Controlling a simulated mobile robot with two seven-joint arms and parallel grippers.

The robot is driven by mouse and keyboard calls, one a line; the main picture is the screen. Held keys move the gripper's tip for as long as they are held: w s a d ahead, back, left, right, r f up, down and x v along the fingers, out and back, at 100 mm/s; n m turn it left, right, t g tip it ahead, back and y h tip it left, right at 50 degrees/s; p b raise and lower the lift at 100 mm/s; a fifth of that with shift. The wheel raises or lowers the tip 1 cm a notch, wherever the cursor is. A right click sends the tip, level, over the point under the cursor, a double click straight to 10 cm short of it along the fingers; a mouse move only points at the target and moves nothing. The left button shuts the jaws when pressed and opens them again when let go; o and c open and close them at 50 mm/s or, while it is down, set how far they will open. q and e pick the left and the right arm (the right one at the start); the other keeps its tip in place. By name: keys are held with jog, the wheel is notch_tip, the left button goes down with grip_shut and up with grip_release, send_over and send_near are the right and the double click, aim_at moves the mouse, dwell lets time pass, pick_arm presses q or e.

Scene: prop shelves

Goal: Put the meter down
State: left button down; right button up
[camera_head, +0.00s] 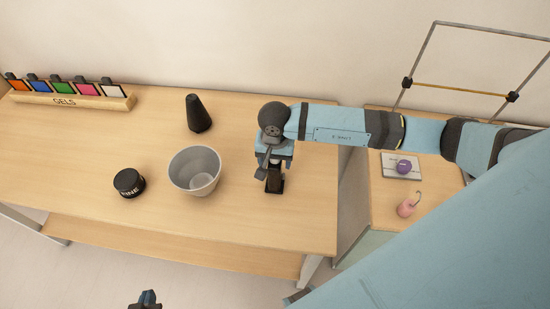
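My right gripper (273,166) points down over the right part of the wooden table (230,232). A small dark block, seemingly the meter (275,184), sits between its fingers. The gripper hides the meter's upper part. The meter's lower end is at or just above the table top; I cannot tell whether it touches. My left gripper (147,299) is low at the bottom edge, in front of the table and away from everything on it. Only its top shows, so its fingers cannot be judged.
A grey bowl (195,171) stands left of the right gripper, with a black round tin (129,183) beside it. A dark tapered object (198,114) stands behind. A gels rack (70,99) is at the back left.

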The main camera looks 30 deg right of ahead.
jog(key=shift+r, duration=0.1)
jog(key=shift+r+p, duration=0.2)
jog(key=shift+p, duration=0.1)
jog(key=shift+w+r+b, duration=0.1)
jog(key=shift+r+b, duration=0.2)
jog(key=shift+r, duration=0.05)
notch_tip(320, 180, up, 10)
jog(key=shift+r+b, duration=0.25)
jog(key=shift+b, duration=0.8)
jog(key=shift+r, duration=0.3)
